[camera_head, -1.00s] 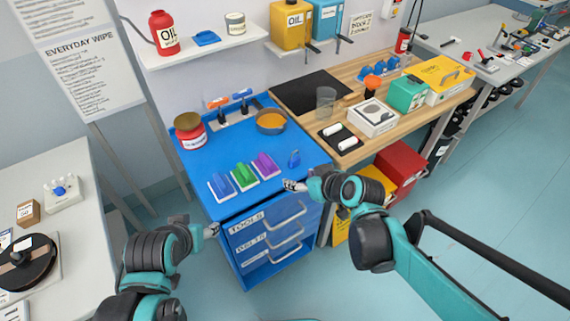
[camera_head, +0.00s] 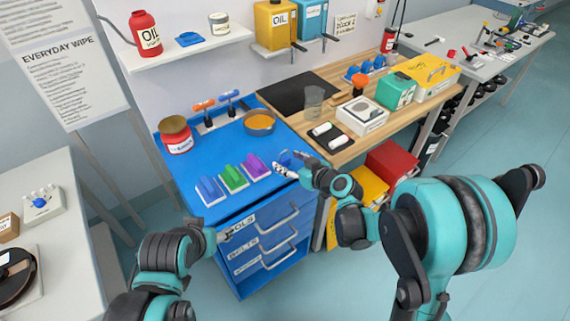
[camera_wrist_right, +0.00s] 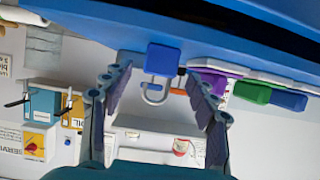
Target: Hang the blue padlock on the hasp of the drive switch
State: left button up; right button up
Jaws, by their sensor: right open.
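The blue padlock (camera_wrist_right: 163,59) stands on the blue cart top (camera_head: 225,143). In the right wrist view its body and grey shackle show between the spread fingers of my right gripper (camera_wrist_right: 160,82); no grip on it shows. In the head view my right gripper (camera_head: 288,164) is low at the cart's right edge and largely hides the padlock (camera_head: 285,157). My left gripper (camera_head: 224,235) is empty by the cart's front, near the top drawer; its finger opening is too small to tell. I cannot pick out the drive switch or its hasp with certainty.
Blue, green and purple blocks (camera_head: 233,178) sit left of the padlock. A wooden bench (camera_head: 345,147) adjoins on the right. A control box with a blue knob (camera_head: 41,203) is on the left table.

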aim_at(285, 158)
jog(key=x, duration=0.3)
jog(key=shift+d, duration=0.15)
jog(key=shift+s, duration=0.1)
jog(key=shift+c, duration=1.2)
jog(key=c, duration=1.1)
jog(key=shift+o, duration=0.2)
jog(key=shift+r, duration=0.1)
